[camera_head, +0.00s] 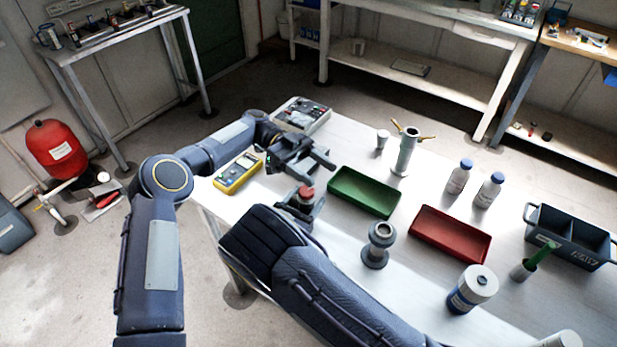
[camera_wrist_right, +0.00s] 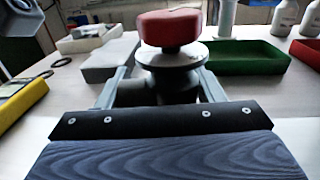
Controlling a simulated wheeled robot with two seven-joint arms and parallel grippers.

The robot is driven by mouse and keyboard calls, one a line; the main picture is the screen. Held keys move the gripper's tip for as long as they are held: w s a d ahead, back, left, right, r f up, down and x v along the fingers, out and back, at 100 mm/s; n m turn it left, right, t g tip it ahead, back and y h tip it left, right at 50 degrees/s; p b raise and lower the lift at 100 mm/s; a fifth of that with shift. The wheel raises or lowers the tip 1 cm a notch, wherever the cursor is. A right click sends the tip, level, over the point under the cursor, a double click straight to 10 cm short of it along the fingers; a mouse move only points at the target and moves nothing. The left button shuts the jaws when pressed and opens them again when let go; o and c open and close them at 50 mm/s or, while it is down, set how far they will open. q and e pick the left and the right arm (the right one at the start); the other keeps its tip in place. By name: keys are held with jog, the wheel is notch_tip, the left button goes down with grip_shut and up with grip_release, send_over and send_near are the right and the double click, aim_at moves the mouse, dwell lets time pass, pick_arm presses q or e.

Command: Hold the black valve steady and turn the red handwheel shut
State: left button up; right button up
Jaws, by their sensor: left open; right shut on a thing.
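The red handwheel (camera_head: 306,192) tops the black valve (camera_wrist_right: 165,88) near the table's left front edge. It shows large and red in the right wrist view (camera_wrist_right: 170,28), above a pale round flange (camera_wrist_right: 173,58). My right gripper (camera_wrist_right: 162,90) is shut on the valve body, one finger on each side; the valve looks upright. In the head view the right gripper (camera_head: 301,208) and arm hide most of the valve. My left gripper (camera_head: 318,169) is open and empty, just above and behind the handwheel, apart from it as far as I can see.
A yellow multimeter (camera_head: 238,174) lies to the left. A green tray (camera_head: 365,192), a red tray (camera_head: 450,235) and a grey flanged fitting (camera_head: 377,245) stand to the right. A control box (camera_head: 303,114) and a metal stand (camera_head: 405,152) are behind.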

pick_arm(q)
jog(key=n, duration=0.2)
notch_tip(320, 180, up, 4)
jog(key=m+t+y, duration=1.2)
jog(key=m+y, duration=0.1)
jog(key=m, duration=0.9)
send_over(306, 191)
notch_tip(306, 191, down, 11)
jog(key=shift+f, duration=0.2)
